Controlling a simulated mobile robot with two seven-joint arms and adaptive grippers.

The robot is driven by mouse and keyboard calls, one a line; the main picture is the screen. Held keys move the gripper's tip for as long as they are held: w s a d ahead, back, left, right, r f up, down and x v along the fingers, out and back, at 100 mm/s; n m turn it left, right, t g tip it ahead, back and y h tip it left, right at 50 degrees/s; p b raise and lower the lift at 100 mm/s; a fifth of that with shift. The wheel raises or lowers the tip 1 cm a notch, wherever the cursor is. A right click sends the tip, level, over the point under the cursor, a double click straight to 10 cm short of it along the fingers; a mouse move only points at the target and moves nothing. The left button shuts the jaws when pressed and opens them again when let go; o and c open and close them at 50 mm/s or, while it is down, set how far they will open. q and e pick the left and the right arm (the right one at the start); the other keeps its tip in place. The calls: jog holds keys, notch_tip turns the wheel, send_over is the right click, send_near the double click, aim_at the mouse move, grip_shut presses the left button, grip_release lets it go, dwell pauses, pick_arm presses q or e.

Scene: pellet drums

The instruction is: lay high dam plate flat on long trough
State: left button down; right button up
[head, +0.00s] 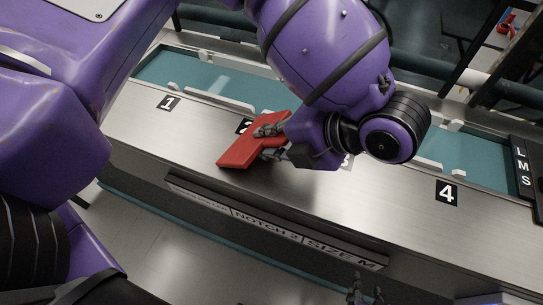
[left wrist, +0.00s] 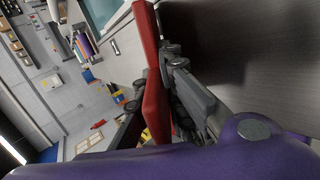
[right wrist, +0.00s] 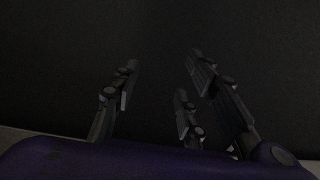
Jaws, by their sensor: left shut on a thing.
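A red plate (head: 247,147), which I take to be the high dam plate, is in my left gripper (head: 270,135). It is over the steel front ledge near mark 2, tilted in the picture; I cannot tell whether it touches the ledge. In the left wrist view the red plate (left wrist: 152,75) stands between the fingers (left wrist: 160,100), which are shut on it. The long trough (head: 240,87) has a teal floor behind the ledge, partly hidden by my left arm. My right gripper (head: 365,290) is at the bottom edge; in the right wrist view its fingers (right wrist: 160,95) are spread and empty.
The ledge carries marks 1 (head: 168,103) and 4 (head: 446,192). A label strip (head: 270,222) on the front reads NOTCH 2, SIZE M. A black L M S board (head: 524,170) stands at right. Ledge left of the plate is clear.

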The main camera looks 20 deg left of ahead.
jog(key=shift+s+f, duration=0.15)
pick_arm(q)
jog(key=c, duration=2.1)
grip_release()
jog(key=shift+o, duration=0.5)
jog(key=shift+d+r, duration=0.2)
jog(key=shift+r, duration=0.05)
jog(key=p+v, duration=0.2)
jog(key=v, duration=0.2)
jog(key=shift+a, duration=0.1)
jog(key=shift+v, duration=1.75)
pick_arm(e)
jog(key=shift+t, duration=0.4)
jog(key=w+r, duration=0.1)
jog(key=r, duration=0.1)
jog(key=w+r, duration=0.2)
jog(key=shift+d, duration=0.1)
